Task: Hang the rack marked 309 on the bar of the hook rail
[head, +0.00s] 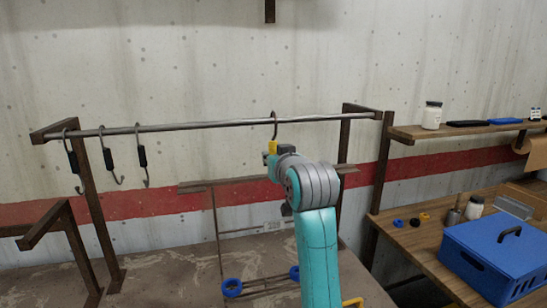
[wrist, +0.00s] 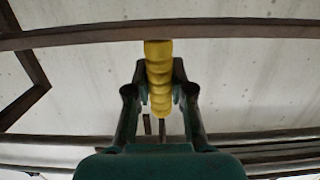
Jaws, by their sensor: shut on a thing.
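The hook rail's metal bar (head: 200,126) runs across a dark frame in front of the wall. The rack has a dark hook (head: 274,120) at the height of the bar, a yellow grip (head: 272,147) below it, and a brown crosspiece (head: 197,186) with thin rods lower down. I cannot tell whether the hook rests on the bar or is just in front of it. No number is readable. My gripper (head: 268,155) is shut on the yellow grip, which also shows ribbed between the fingers in the wrist view (wrist: 158,75). My arm hides part of the rack.
Several black-handled hooks (head: 107,158) hang at the bar's left end. Blue rings (head: 232,287) show low on the rack. At right are a shelf (head: 460,130) with a white jar (head: 432,116) and a bench with a blue box (head: 492,252). The bar's middle is clear.

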